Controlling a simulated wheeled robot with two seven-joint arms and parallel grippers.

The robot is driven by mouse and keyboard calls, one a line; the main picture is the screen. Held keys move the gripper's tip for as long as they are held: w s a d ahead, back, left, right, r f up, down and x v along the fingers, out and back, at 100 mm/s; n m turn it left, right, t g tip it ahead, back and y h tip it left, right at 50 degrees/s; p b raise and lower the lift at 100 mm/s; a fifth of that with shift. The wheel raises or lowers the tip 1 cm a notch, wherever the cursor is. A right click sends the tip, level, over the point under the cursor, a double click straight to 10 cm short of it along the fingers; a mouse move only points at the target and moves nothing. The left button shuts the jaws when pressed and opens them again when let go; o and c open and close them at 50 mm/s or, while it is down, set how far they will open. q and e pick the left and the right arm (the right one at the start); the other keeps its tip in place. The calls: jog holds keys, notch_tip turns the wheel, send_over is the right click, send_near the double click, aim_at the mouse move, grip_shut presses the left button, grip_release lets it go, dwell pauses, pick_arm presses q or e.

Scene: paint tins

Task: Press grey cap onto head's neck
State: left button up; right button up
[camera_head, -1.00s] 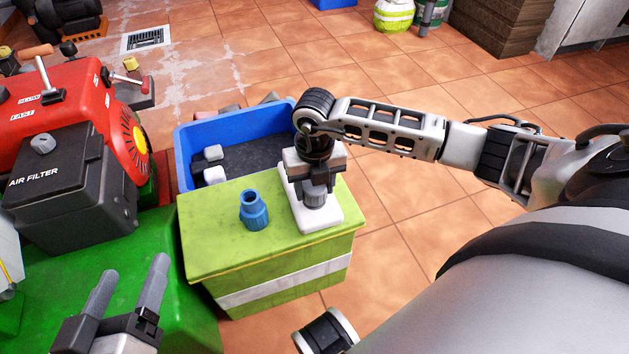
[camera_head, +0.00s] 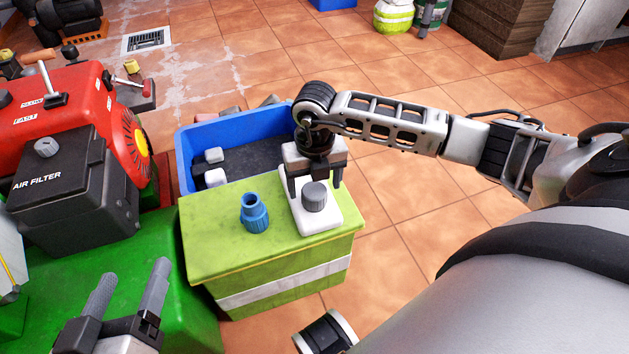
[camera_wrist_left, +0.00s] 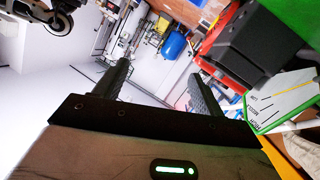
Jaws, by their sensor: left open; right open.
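The grey cap (camera_head: 315,197) is a short ribbed cylinder. It sits upright over a white block (camera_head: 316,222) on the lime-green box top. Any neck under the cap is hidden. A blue ribbed piece (camera_head: 254,214) with a narrower, open top stands left of the white block. My right gripper (camera_head: 315,188) is open just behind and above the cap, its fingers apart to either side and clear of it. My left gripper (camera_head: 128,282) is open and empty at the lower left; its two fingers also show in the left wrist view (camera_wrist_left: 161,75).
The lime-green box (camera_head: 215,240) has free top surface left of the blue piece. A blue bin (camera_head: 183,160) stands behind it. A red engine with a black air filter (camera_head: 62,185) on a green surface (camera_head: 60,265) is at the left. Tiled floor is open at the right.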

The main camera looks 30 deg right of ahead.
pick_arm(q)
jog(key=shift+s+a+f+m+g+y+p, duration=0.15)
jog(key=shift+a+f+g+y+p, duration=0.25)
jog(key=shift+f+p, duration=0.4)
jog(key=shift+s+a+f+m+g+y+p, duration=0.15)
jog(key=shift+f+g+y+p, duration=0.3)
jog(key=shift+p, duration=0.5)
pick_arm(e)
notch_tip(320, 180, up, 13)
pick_arm(q)
jog(key=shift+w+a, duration=0.1)
